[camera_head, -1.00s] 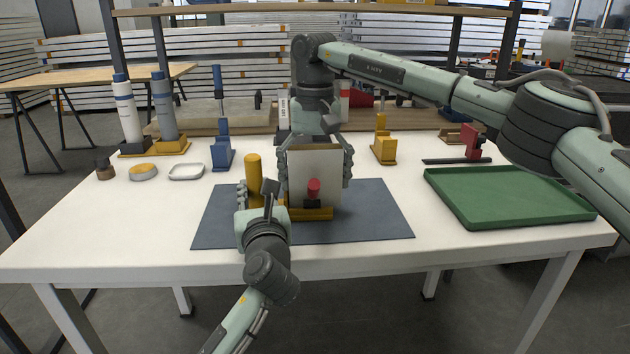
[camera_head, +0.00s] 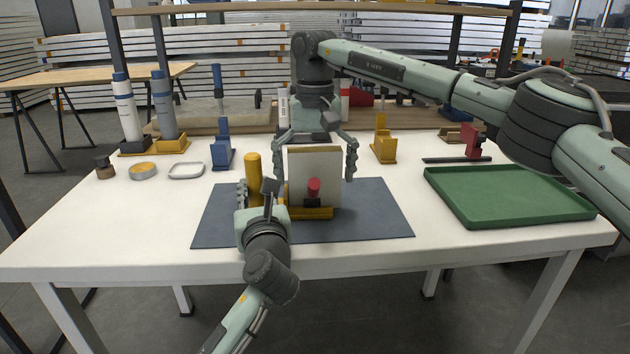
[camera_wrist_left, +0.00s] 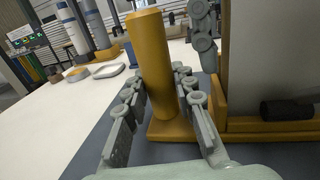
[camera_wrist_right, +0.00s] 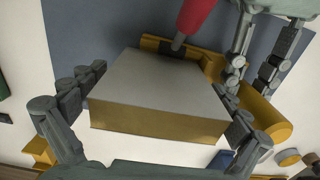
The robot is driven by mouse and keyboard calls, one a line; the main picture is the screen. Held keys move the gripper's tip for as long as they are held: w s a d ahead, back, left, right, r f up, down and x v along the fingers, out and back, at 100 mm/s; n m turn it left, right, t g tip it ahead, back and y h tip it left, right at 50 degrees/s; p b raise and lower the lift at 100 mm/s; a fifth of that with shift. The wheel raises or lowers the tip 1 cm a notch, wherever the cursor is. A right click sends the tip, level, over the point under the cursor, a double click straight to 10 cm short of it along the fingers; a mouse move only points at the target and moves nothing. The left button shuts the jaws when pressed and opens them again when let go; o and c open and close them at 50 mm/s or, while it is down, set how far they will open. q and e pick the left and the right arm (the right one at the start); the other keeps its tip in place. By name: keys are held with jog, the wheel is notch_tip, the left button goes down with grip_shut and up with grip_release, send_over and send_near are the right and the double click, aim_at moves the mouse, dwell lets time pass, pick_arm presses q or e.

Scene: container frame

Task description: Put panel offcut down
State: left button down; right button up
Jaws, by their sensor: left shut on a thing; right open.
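The panel offcut (camera_head: 314,165), a pale grey board with a tan edge, stands upright in a yellow fixture (camera_head: 312,213) on the dark mat. A red-handled clamp (camera_head: 313,188) is in front of its lower part. My left gripper (camera_head: 255,190) is shut on the fixture's yellow post (camera_wrist_left: 153,65), left of the panel. My right gripper (camera_head: 314,172) is open above and around the panel, with a finger to each side, apart from it. The right wrist view shows the panel's top edge (camera_wrist_right: 155,122) between the spread fingers. The panel's bottom edge is hidden.
The dark mat (camera_head: 375,215) has free room to the right. A green tray (camera_head: 510,218) lies at the table's right. Blue (camera_head: 221,152) and yellow (camera_head: 383,147) stands are behind. A white dish (camera_head: 186,171) and a round tin (camera_head: 143,171) lie at left.

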notch_tip(320, 180, up, 11)
jog(key=shift+r, duration=0.2)
pick_arm(q)
jog(key=c, duration=1.2)
grip_release()
jog(key=shift+o, duration=0.2)
